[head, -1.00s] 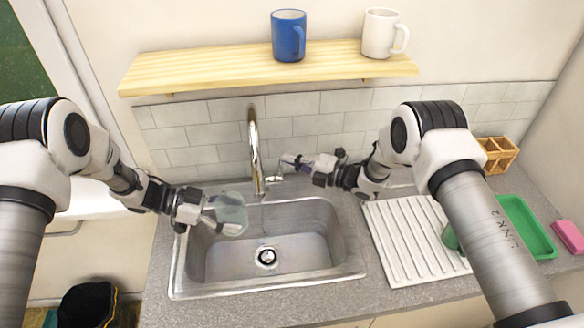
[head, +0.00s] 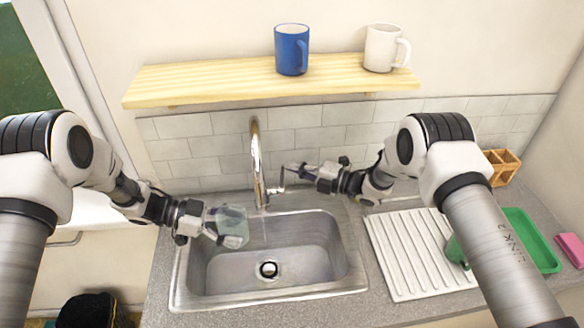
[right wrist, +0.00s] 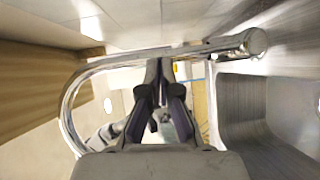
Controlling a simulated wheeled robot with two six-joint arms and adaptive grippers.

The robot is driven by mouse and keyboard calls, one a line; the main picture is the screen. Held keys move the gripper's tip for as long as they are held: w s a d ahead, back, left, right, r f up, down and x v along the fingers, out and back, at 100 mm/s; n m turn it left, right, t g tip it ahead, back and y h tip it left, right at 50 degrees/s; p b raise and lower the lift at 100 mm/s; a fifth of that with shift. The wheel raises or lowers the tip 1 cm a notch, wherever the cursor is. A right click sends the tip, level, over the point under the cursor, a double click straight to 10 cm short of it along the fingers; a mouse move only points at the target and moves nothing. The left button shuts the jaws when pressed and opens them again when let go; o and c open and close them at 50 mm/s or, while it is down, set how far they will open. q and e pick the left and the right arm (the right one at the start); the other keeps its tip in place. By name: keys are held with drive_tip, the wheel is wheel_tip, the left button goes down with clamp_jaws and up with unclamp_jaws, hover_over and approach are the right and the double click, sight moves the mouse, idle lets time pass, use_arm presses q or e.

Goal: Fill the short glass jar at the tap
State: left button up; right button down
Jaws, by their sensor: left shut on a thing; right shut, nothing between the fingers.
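The short glass jar (head: 236,228) is clear and greenish. My left gripper (head: 213,224) is shut on it and holds it tilted above the sink's left side, left of the tap. The chrome tap (head: 256,165) stands behind the sink, with its lever (head: 281,183) at its right. My right gripper (head: 287,172) is shut and empty at the lever; I cannot tell whether it touches. In the right wrist view its fingers (right wrist: 163,92) are together, with the tap's curved spout (right wrist: 72,105) across the picture. I cannot tell whether water runs or is in the jar.
The steel sink (head: 320,275) is empty in view, with a drain (head: 268,269). A ribbed drainboard (head: 398,260) and green tray (head: 532,240) lie right, with a green mug (head: 455,250) partly hidden by my arm. A shelf (head: 210,80) above holds a blue mug (head: 291,50) and white mug (head: 381,47).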

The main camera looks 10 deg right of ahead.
sight(281, 180)
use_arm(q)
drive_tip(key=shift+d, duration=0.1)
use_arm(e)
drive_tip(key=v, duration=0.9)
drive_tip(key=s+f+n, duration=0.1)
drive_tip(key=s+f, duration=0.3)
drive_tip(key=s, duration=0.1)
drive_tip(key=w+a, duration=0.8)
drive_tip(key=w, duration=0.1)
drive_tip(key=shift+w+a+r+t+y, duration=0.3)
drive_tip(key=shift+w+t, duration=0.05)
drive_tip(key=shift+t, duration=0.05)
